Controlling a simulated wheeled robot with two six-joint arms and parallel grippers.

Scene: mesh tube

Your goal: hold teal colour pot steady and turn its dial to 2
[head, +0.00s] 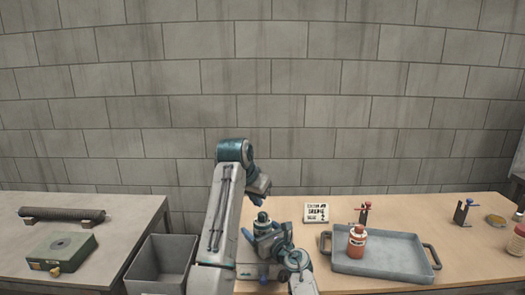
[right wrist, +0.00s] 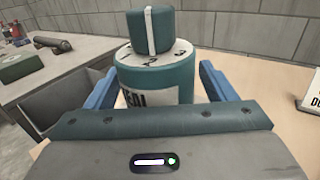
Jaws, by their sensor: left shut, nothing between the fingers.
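The teal colour pot (right wrist: 160,85) stands upright, with a pale top ring carrying dark marks too small to read. Its dark teal dial (right wrist: 165,32) has a white stripe facing the camera. In the head view the pot is mostly hidden by my right gripper (head: 264,233), and its dial (head: 262,217) shows above. My right gripper's blue fingers (right wrist: 158,68) flank the pot in the right wrist view, with a thin gap visible at the right side. My left gripper (head: 257,198) is shut and empty, just above the dial.
A grey bin (head: 160,265) sits left of my left arm. A green box (head: 60,252) and dark tube (head: 62,215) lie on the left table.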

